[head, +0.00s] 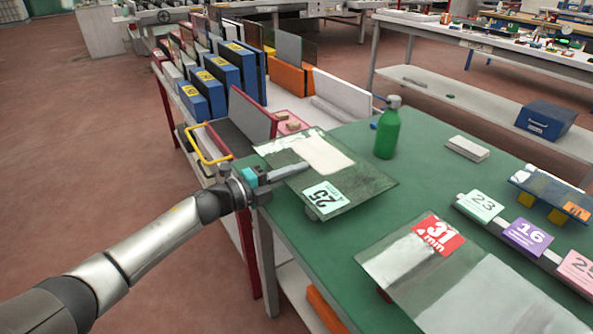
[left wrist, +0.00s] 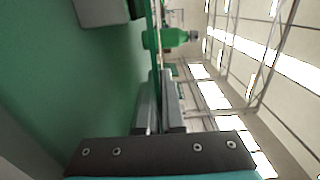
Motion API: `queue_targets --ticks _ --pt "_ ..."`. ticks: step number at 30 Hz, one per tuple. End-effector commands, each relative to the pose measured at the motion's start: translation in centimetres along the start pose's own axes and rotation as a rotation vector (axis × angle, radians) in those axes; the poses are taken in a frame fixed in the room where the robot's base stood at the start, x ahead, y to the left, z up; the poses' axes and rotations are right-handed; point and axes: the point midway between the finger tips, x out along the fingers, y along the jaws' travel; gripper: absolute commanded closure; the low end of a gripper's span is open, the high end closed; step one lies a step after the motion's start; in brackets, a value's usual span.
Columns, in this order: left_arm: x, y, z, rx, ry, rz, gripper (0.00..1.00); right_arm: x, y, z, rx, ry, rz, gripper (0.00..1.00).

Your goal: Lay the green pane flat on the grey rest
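The green pane (head: 362,186) is a clear, slightly green sheet with a pale label reading 25 near its front corner. It lies roughly level at the left end of the green table. My left gripper (head: 290,172) reaches in from the left at the pane's edge, one finger showing over the glass. In the left wrist view its two fingers (left wrist: 160,105) are close together, with the pane's thin edge in line between them. A small grey block (head: 313,213) shows under the pane's front corner; I cannot tell if it is the grey rest or whether the pane touches it. My right gripper is out of view.
A green bottle (head: 386,132) stands behind the pane, also in the left wrist view (left wrist: 165,38). A larger pane labelled 31 (head: 400,262) lies in front. Numbered cards (head: 527,237) line the right. A rack of panes and blue cases (head: 222,80) stands behind.

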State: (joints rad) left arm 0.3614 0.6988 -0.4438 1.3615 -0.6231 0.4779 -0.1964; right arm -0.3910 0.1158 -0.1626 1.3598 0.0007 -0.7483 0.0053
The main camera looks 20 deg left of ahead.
Motion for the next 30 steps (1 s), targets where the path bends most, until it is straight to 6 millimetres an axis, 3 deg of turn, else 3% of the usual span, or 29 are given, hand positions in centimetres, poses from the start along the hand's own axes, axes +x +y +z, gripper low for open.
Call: queue_targets --ticks 30 --pt "0.07 0.34 0.02 0.0 0.001 -0.007 1.0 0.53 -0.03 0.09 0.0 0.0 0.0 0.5"
